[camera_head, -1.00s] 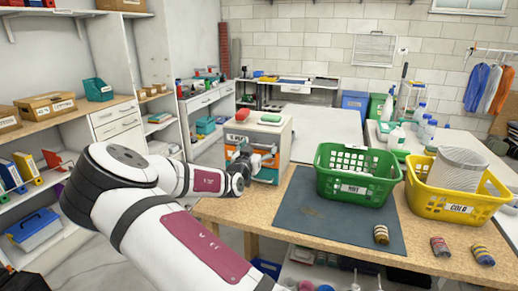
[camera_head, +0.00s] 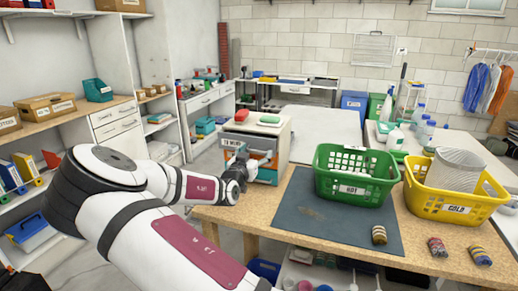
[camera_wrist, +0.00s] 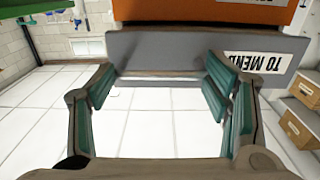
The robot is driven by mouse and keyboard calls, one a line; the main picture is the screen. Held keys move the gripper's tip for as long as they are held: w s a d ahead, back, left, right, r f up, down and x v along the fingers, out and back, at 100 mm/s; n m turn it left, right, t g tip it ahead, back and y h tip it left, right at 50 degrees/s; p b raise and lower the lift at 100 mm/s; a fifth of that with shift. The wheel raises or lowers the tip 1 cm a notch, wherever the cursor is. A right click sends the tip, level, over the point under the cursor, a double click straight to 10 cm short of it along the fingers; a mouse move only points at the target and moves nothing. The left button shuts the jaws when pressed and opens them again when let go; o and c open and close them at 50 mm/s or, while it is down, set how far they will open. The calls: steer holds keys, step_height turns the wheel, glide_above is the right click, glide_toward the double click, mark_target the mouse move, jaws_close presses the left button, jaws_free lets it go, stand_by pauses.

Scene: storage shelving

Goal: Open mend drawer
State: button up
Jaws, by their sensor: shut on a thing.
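The mend drawer (camera_head: 236,143) is the grey top drawer of a small cabinet (camera_head: 284,143) on the near table, and it carries a "TO MEND" label. It stands partly out, with a dark opening behind its front in the head view. In the wrist view its grey front (camera_wrist: 170,47) spans the top, with the label upside down. My gripper (camera_head: 243,168) is at the drawer's front and also shows in the wrist view (camera_wrist: 160,76). It is shut on the drawer's handle; the fingers look wide apart, and the grip itself is hard to see.
An orange drawer front (camera_wrist: 170,13) adjoins the grey one. A green item (camera_head: 270,118) lies on the cabinet top. Floor is open left of the table.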

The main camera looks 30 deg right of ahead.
steer(key=p+v, duration=0.1)
steer(key=v, duration=0.7)
steer(key=shift+w+a, duration=0.25)
steer(key=shift+a, duration=0.1)
steer(key=o, duration=1.5)
steer(key=v, duration=1.2)
steer(key=shift+s+d, duration=0.3)
